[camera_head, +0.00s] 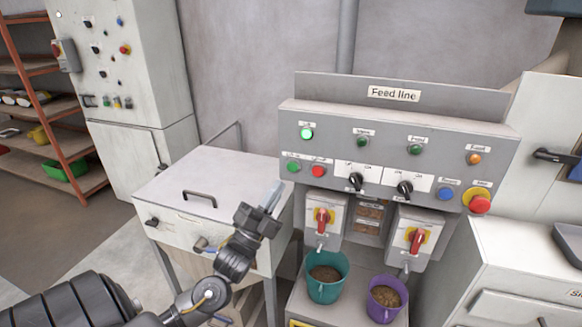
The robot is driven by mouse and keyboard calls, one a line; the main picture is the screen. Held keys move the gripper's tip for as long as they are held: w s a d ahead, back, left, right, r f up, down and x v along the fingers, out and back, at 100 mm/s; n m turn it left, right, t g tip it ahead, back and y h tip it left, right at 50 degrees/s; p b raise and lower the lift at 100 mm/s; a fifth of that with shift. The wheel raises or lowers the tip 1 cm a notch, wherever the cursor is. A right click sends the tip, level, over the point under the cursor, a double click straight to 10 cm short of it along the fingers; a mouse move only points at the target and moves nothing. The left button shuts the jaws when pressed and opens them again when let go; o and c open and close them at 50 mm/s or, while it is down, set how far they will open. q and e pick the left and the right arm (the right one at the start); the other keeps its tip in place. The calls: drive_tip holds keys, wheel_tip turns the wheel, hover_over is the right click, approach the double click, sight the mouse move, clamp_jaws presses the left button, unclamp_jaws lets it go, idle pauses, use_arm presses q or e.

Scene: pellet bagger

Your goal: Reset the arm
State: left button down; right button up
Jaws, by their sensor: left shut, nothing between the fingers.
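My left arm comes in from the lower left. Its gripper (271,197) is shut and empty, raised in front of the white cabinet with a handle on its lid (185,180). The fingers point up and to the right, left of the Feed line panel (400,150) and apart from its controls as far as I can see. My right gripper is not in view.
A teal bucket (324,290) and a purple bucket (385,308), both with pellets, stand below two red-handled switches (322,216). A red mushroom button (479,204) sits at the panel's right. A shelf rack (45,110) stands at the far left.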

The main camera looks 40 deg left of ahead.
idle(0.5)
use_arm(q)
drive_tip(key=w+a+f+n+g+y, duration=0.25)
drive_tip(key=f+n+g, duration=0.2)
drive_tip(key=f, duration=1.15)
drive_tip(key=w+a+f+n+g+y, duration=0.1)
drive_tip(key=w+a+f+n+g, duration=0.25)
drive_tip(key=f, duration=1.25)
drive_tip(key=s+f+n+g, duration=0.2)
drive_tip(key=s+f+g, duration=0.4)
drive_tip(key=f, duration=0.6)
drive_tip(key=s+d+f+n+g, duration=0.2)
drive_tip(key=s+d+f+g, duration=0.1)
drive_tip(key=s+f, duration=0.7)
drive_tip(key=s+d+f+n+g, duration=0.1)
drive_tip(key=s+d+f+g, duration=0.15)
drive_tip(key=s+f, duration=0.7)
drive_tip(key=s+d+f+g+h, duration=0.1)
drive_tip(key=s+d+f, duration=0.3)
drive_tip(key=s, duration=0.7)
drive_tip(key=s+d+f+n+g, duration=0.1)
drive_tip(key=s+d+f+g, duration=0.3)
drive_tip(key=s+d, duration=0.3)
drive_tip(key=s+f, duration=0.1)
drive_tip(key=s, duration=0.3)
drive_tip(key=shift+d+g+h, duration=0.35)
drive_tip(key=shift+d, duration=0.05)
